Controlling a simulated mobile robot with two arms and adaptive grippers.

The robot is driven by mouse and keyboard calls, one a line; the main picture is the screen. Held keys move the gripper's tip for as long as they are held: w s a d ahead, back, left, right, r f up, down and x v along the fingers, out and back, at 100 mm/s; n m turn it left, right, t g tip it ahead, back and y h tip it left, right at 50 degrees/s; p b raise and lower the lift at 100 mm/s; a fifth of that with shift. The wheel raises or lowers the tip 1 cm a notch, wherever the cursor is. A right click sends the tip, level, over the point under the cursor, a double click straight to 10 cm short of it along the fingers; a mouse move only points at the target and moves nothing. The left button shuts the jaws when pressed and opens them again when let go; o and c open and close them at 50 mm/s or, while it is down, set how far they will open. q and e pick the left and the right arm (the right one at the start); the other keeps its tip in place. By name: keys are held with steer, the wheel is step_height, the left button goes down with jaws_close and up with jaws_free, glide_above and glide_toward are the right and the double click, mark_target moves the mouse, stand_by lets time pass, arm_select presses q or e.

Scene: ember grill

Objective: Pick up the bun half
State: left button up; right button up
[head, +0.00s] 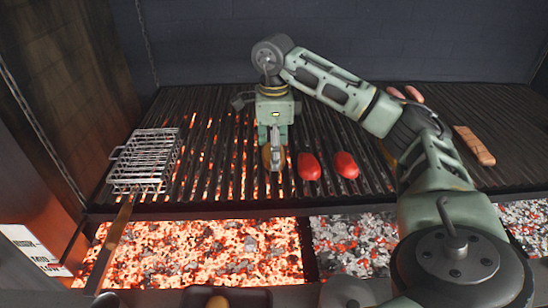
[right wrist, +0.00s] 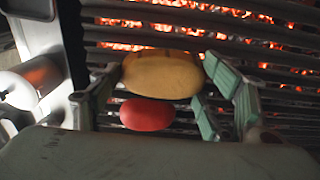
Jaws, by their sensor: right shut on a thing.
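The bun half (right wrist: 162,75) is tan and rounded, and it sits between the fingers of my right gripper (head: 274,160). In the head view the bun half (head: 266,157) is partly hidden behind the fingers, over the middle of the grill grate. In the right wrist view the fingers are on both sides of it and shut on it. I cannot tell whether it still touches the bars. My left gripper is not in view.
Two red pieces (head: 309,167) (head: 345,165) lie on the grate just right of the gripper. A wire grill basket (head: 146,160) is at the left. Sausages (head: 406,93) and a brown piece (head: 474,146) lie to the right. Glowing coals (head: 190,252) show below the front edge.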

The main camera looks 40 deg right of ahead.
mark_target(280, 146)
steer(key=shift+s+a+r+b, duration=0.1)
steer(key=shift+s+r+b, duration=0.5)
steer(key=shift+s+r, duration=0.6)
steer(key=s+a+r+n+p, duration=0.1)
steer(key=s+r, duration=0.4)
steer(key=s, duration=0.4)
steer(key=shift+a, duration=0.4)
steer(key=a+f+n, duration=0.2)
steer(key=n, duration=0.1)
steer(key=shift+w+a, duration=0.2)
steer(key=shift+w, duration=0.2)
steer(key=c, duration=1.2)
steer(key=a+f+n, duration=0.1)
steer(key=a+n, duration=0.1)
steer(key=n, duration=0.1)
steer(key=a+f+n, duration=0.2)
steer(key=w+a+f+n, duration=0.1)
steer(key=a+f+n, duration=0.1)
steer(key=a+n, duration=0.1)
steer(key=shift+n, duration=0.3)
jaws_close()
steer(key=s+a+f+n, duration=0.2)
steer(key=a+f+n, duration=0.4)
steer(key=a+n, duration=0.6)
steer(key=shift+s+f+n, duration=0.15)
steer(key=shift+s+n, duration=0.05)
steer(key=shift+n, duration=0.5)
